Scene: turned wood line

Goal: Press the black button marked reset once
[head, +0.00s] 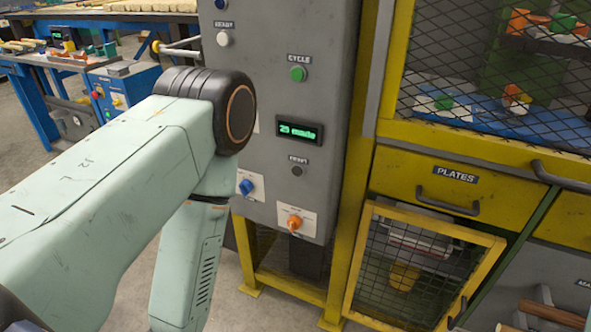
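The black reset button (297,171) is a small dark round knob on the front of a grey control cabinet (330,60). A small dark label sits just above it. A lit display (299,131) above that reads "25 made" in green. My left arm comes in from the left and bends down in front of the cabinet's left side. Its gripper is below the picture's edge, out of view. My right gripper is not in view either. Nothing covers the button.
On the same panel are a green cycle button (298,73), a white ready button (223,39), a blue knob (246,187) and an orange knob (294,222). A yellow mesh-fronted machine with a plates drawer (447,186) and an ajar mesh door (425,262) stands right.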

